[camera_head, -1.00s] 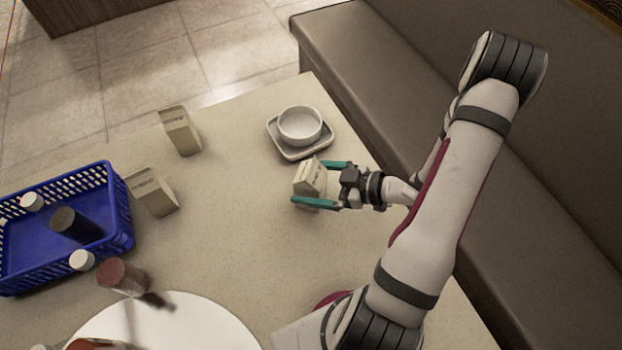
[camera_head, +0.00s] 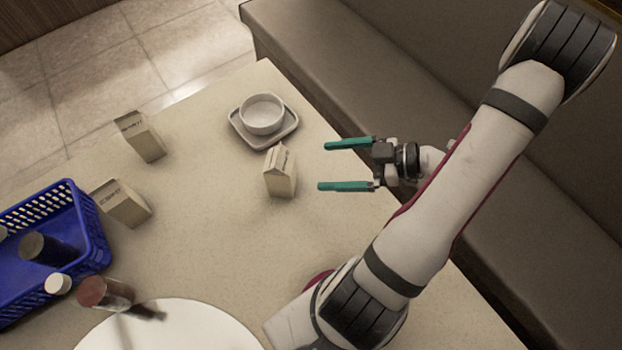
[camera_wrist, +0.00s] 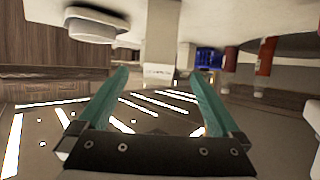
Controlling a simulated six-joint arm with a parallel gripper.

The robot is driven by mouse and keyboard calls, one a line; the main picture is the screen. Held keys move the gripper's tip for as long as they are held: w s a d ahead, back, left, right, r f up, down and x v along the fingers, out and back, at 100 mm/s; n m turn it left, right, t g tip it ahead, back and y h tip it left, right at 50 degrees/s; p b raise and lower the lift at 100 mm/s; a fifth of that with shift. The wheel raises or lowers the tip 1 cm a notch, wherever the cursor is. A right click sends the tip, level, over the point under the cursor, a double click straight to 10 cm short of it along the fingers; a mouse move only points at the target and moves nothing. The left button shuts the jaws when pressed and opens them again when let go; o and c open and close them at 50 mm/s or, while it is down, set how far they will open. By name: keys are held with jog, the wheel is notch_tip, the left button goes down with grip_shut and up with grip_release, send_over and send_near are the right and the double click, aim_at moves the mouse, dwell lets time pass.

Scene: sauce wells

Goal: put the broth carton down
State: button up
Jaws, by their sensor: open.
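The broth carton (camera_head: 280,172), a small beige gable-top box, stands upright on the table in the head view, just below the bowl and saucer. My gripper (camera_head: 322,166) is to the right of it, open and empty, with its two teal fingers pointing left at the carton and a gap between. In the wrist view, which looks upside down, the carton (camera_wrist: 161,48) shows ahead between my open fingers (camera_wrist: 160,75), clear of both.
A white bowl (camera_head: 263,113) sits on a square saucer (camera_head: 284,141). Two more cartons (camera_head: 148,142) (camera_head: 127,205) stand to the left, near a blue basket (camera_head: 92,225). A dark red bottle (camera_head: 105,293) and white plate (camera_head: 190,335) are at the front. The table centre is clear.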

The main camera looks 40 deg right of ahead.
jog(key=w+d+r+m+g+h, duration=0.2)
jog(key=w+d+r+m+h, duration=0.6)
jog(key=w+h, duration=0.4)
jog(key=s+a+r+m+g+y, duration=0.1)
jog(key=s+a+m+g+y, duration=0.1)
jog(key=s+a, duration=0.8)
jog(key=s+a+r+m+g+y, duration=0.2)
jog(key=s+a+m+g, duration=0.2)
jog(key=s+a, duration=0.7)
jog(key=a+g, duration=0.1)
jog(key=a, duration=0.4)
jog(key=shift+s+r+m+g, duration=0.15)
jog(key=shift+r+m+g, duration=0.1)
jog(key=shift+m+g, duration=0.05)
